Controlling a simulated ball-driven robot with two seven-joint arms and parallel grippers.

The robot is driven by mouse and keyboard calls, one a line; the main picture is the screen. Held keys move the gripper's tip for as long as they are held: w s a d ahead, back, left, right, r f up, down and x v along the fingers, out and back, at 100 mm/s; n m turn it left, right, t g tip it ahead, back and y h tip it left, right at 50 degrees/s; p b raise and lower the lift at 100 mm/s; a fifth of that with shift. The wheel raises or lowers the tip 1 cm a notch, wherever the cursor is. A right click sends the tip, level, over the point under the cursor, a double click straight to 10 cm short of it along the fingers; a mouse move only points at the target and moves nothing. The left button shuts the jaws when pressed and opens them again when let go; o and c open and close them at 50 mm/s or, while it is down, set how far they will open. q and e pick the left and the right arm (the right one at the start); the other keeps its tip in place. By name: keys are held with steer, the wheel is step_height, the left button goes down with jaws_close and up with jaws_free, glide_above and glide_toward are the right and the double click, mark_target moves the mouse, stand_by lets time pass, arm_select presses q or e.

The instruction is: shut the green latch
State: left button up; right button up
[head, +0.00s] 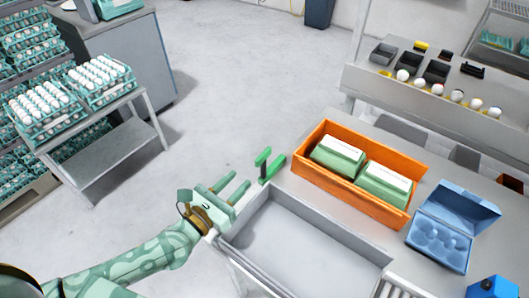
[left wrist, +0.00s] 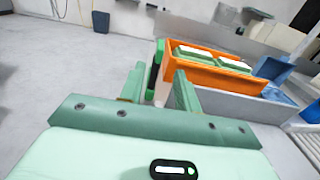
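The green latch (head: 264,165) stands at the left end of the table, by the corner of the grey tray and the orange box. It has an upright bar and a second green piece beside it. My left gripper (head: 240,178) is open and empty, just to the left of and in front of the latch. In the left wrist view, the latch (left wrist: 155,68) shows between the two fingers of the left gripper (left wrist: 158,85), seemingly beyond the tips. Contact cannot be made out. My right gripper is not in view.
The orange box (head: 310,178) holds two green cartons with white tops. A grey tray (head: 345,238) lies in front of it. A blue open egg box (head: 425,240) stands to the right. The floor left of the table is clear, with egg racks (head: 150,98) farther left.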

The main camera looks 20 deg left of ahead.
mark_target(271, 148)
arm_select(q)
steer(key=x, duration=1.1)
steer(key=shift+w+d+f, duration=0.1)
steer(key=shift+w, duration=0.15)
jaws_close()
